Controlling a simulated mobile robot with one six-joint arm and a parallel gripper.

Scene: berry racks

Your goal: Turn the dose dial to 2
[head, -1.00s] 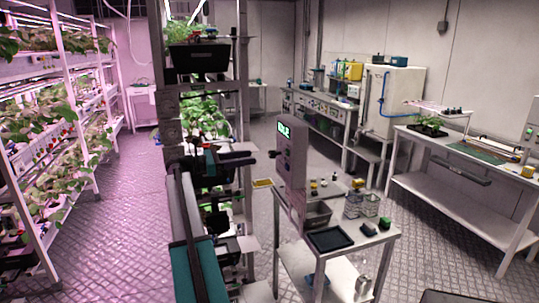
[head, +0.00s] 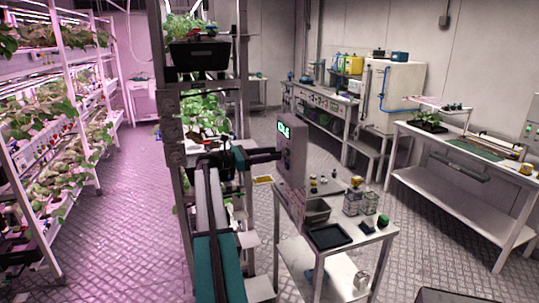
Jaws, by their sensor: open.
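The grey dosing unit (head: 293,165) stands upright at the left end of the small white table. Its green display (head: 284,129) is lit with a short reading that I cannot make out for sure. The dose dial cannot be made out; the side of the unit facing my arm is turned mostly away. My gripper (head: 276,154) is open and points right at the unit's left side, at about mid-height. It is too small in this view to tell whether its fingers touch the unit or surround a dial.
The small table holds a black tray (head: 330,236), a wire rack (head: 356,203), a green-topped item (head: 383,220) and small bottles. A plant rack stands right behind my arm. Plant shelves (head: 70,150) line the left wall. The floor (head: 150,215) between is clear.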

